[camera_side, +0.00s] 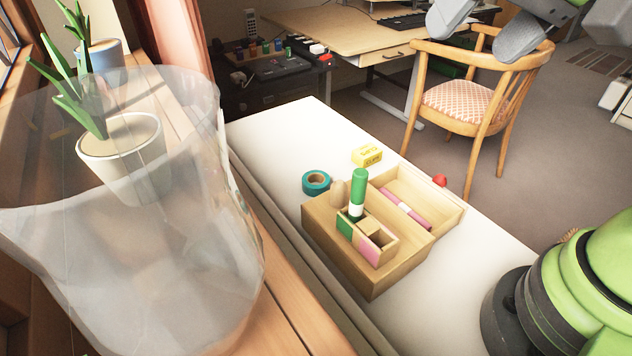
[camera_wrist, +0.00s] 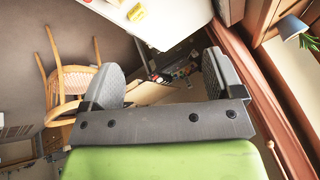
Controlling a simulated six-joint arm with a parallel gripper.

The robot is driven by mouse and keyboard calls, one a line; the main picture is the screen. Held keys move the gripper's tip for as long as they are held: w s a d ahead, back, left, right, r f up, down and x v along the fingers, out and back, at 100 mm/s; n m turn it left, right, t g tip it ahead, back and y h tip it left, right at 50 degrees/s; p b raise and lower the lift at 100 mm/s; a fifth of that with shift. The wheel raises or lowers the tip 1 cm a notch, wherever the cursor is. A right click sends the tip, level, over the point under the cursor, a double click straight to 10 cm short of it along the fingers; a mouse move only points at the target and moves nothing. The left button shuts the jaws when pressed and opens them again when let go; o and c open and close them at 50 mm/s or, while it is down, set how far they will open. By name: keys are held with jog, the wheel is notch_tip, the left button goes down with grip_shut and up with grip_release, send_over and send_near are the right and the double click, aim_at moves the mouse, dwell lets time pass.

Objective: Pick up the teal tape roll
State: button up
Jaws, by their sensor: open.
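The teal tape roll (camera_side: 316,181) lies flat on the white tabletop in the side view, just behind the left corner of the wooden box. Its side is teal and a dark ring shows around its hole. My gripper (camera_side: 484,27) is high at the top right of the side view, well above the table and far from the roll. In the wrist view my gripper (camera_wrist: 161,80) has its two grey fingers wide apart with nothing between them. The roll does not show clearly in the wrist view.
A wooden box (camera_side: 320,240) holds a green marker (camera_side: 358,187), a pink stick (camera_side: 405,208) and small blocks. A yellow block (camera_side: 367,155) lies right of the roll. White table (camera_side: 290,135) behind the roll is clear.

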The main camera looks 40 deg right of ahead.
jog(key=w+a+f+g+h, duration=0.1)
jog(key=w+a+f, duration=0.1)
jog(key=w+f, duration=0.5)
jog(key=m+g+h, duration=0.2)
send_near(316, 177)
jog(key=f, duration=0.2)
jog(key=shift+s+d+f, duration=0.1)
jog(key=shift+s+f, duration=0.2)
jog(key=shift+s, duration=0.1)
jog(key=x, duration=0.5)
jog(key=shift+w+f, duration=0.15)
jog(key=shift+f, duration=0.2)
jog(key=shift+a, duration=0.2)
jog(key=c, duration=0.9)
